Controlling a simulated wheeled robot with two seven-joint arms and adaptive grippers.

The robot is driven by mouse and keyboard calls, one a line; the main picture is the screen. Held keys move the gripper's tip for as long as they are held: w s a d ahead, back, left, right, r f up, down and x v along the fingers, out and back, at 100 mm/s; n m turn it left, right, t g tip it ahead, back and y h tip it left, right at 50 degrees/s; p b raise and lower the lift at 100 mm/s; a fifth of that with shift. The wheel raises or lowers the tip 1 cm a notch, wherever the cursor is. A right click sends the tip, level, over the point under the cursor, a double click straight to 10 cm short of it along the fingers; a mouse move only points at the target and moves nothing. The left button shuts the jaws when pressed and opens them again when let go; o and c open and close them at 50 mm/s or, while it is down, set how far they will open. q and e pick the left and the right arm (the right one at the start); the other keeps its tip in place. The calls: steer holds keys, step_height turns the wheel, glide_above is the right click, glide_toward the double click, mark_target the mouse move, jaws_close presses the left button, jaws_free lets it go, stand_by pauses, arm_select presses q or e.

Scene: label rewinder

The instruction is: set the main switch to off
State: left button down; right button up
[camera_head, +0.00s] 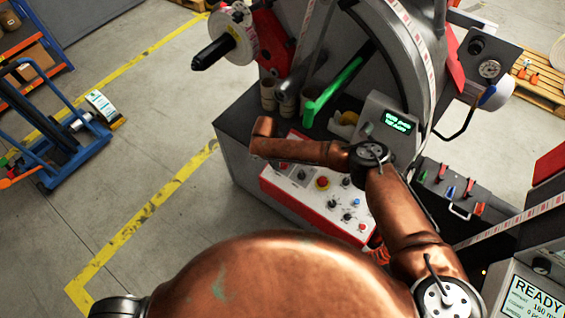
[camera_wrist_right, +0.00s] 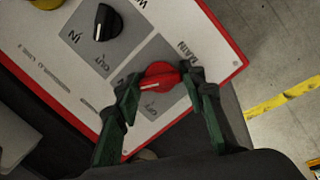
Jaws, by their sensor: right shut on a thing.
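The main switch is a red rotary knob (camera_wrist_right: 160,75) on a grey plate marked MAIN, at the end of the control panel. A short white mark on its side lies about level in the right wrist view. My right gripper (camera_wrist_right: 162,85) has its two dark green fingers closed on either side of the knob, touching it. In the head view my copper arm reaches over the red-edged white panel (camera_head: 338,205) and mostly hides the gripper. My left gripper is out of view.
A black selector knob (camera_wrist_right: 108,22) sits beside the main switch. A red emergency stop button on yellow (camera_head: 322,183) and several small buttons lie further along the panel. A green lever (camera_head: 335,90) and a small display (camera_head: 397,121) stand behind. Open floor lies to the left.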

steer(key=shift+n, duration=0.5)
steer(key=n+p, duration=0.1)
steer(key=n, duration=0.3)
steer(key=n+p, duration=0.1)
steer(key=n, duration=0.2)
steer(key=shift+r+t+h, duration=0.1)
steer(key=shift+t+h, duration=0.3)
steer(key=shift+n+p, duration=0.5)
steer(key=shift+n, duration=1.3)
steer(key=shift+d+t, duration=0.1)
steer(key=shift+t, duration=0.2)
steer(key=o, duration=1.2)
steer(key=shift+c, duration=0.2)
steer(key=shift+r, duration=0.1)
steer(key=v, duration=1.1)
steer(key=shift+a+r, duration=0.25)
steer(key=shift+r, duration=0.1)
steer(key=shift+s+f, duration=0.1)
